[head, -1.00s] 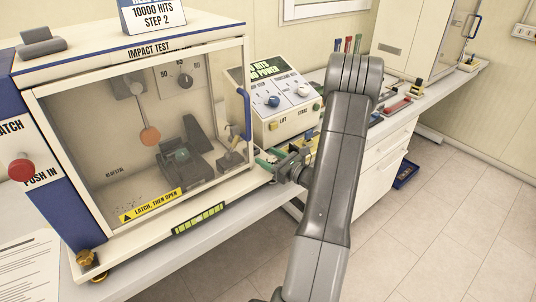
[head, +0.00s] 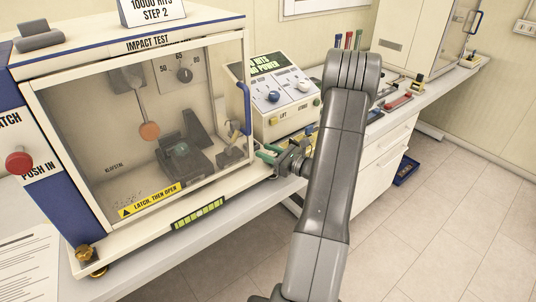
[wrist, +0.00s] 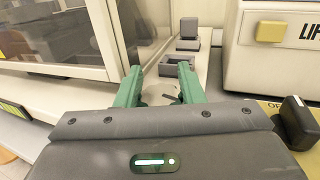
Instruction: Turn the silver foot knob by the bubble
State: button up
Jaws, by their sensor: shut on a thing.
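The bubble level (head: 199,213) is a yellow-green strip on the front base edge of the impact test cabinet (head: 60,262). My gripper (head: 267,153) is at the cabinet's front right corner, its green fingers pointing toward the base. In the wrist view the two green fingers (wrist: 158,80) stand a little apart beside the cabinet's corner. They are shut on the silver foot knob, of which only a small grey piece (wrist: 171,98) shows low between them. The rest of the knob is hidden by the fingers and the gripper body.
A brass foot knob (head: 86,254) is at the cabinet's front left corner. The control box (head: 283,95) with LIFT and START buttons stands close on the right. The cabinet door with its blue handle (head: 245,108) is just above my gripper. Floor is clear in front.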

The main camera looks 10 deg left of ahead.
jog(key=o, duration=1)
jog(key=shift+d, duration=0.1)
jog(key=b+v, duration=0.3)
jog(key=v, duration=1)
jog(key=shift+d, duration=0.3)
jog(key=shift+a, duration=0.1)
jog(key=p+x, duration=0.3)
jog(key=x, duration=1)
jog(key=shift+a+r, duration=0.1)
jog(key=shift+a, duration=0.2)
jog(key=shift+t+p, duration=0.3)
jog(key=shift+m, duration=0.3)
